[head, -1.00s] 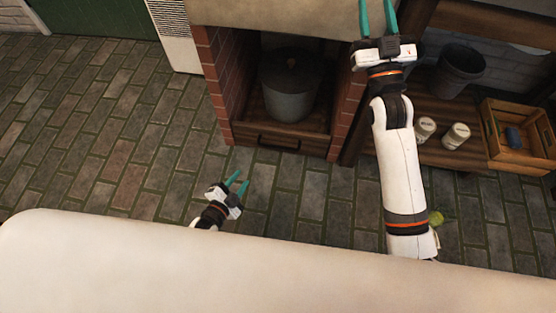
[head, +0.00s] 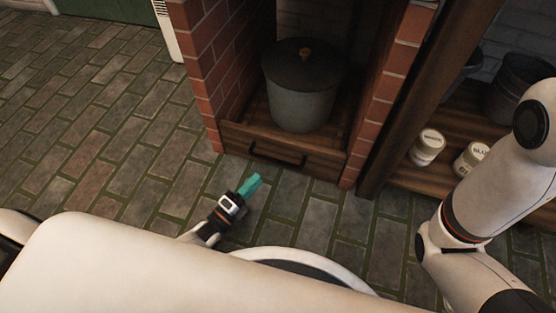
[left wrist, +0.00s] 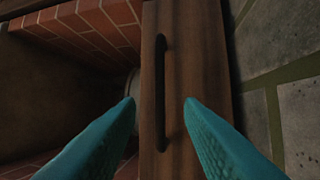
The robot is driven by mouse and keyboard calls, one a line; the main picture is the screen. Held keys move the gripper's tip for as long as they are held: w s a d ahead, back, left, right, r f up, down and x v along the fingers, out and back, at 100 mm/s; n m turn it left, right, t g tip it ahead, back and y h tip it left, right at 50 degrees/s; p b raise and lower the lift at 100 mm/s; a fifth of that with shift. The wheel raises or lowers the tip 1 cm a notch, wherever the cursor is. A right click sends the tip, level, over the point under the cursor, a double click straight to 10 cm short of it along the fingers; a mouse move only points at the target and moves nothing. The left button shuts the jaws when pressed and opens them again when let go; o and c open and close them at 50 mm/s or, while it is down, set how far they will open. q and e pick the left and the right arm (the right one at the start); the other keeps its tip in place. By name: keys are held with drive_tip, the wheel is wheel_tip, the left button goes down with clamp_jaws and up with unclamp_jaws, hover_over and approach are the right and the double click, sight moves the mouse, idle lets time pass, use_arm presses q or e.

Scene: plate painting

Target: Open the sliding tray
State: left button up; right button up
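The sliding tray (head: 325,164) is a brown wooden drawer low between two brick pillars. Its front looks about flush with the brickwork. A dark bar handle (head: 277,153) runs along its front. My left gripper (head: 250,186) is just in front of the tray, pointing toward the handle, apart from it. In the left wrist view the left gripper (left wrist: 160,102) is open, its teal fingers spread to either side of the handle (left wrist: 160,92), with nothing held. The tray front (left wrist: 205,50) fills the middle of that view. My right arm shows at the right; its gripper is out of frame.
A grey lidded pot (head: 303,95) stands on the wooden boards behind the tray front. Brick pillars (head: 213,70) flank the recess. A wooden shelf (head: 425,178) with labelled jars (head: 428,148) is to the right. The brick floor (head: 110,130) in front and left is clear.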

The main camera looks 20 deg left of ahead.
sight(275, 159)
use_arm(q)
drive_tip(key=b+x, duration=0.3)
drive_tip(key=x, duration=0.6)
drive_tip(key=shift+f, duration=0.1)
drive_tip(key=shift+w+d, duration=0.15)
drive_tip(key=shift+w, duration=0.15)
clamp_jaws()
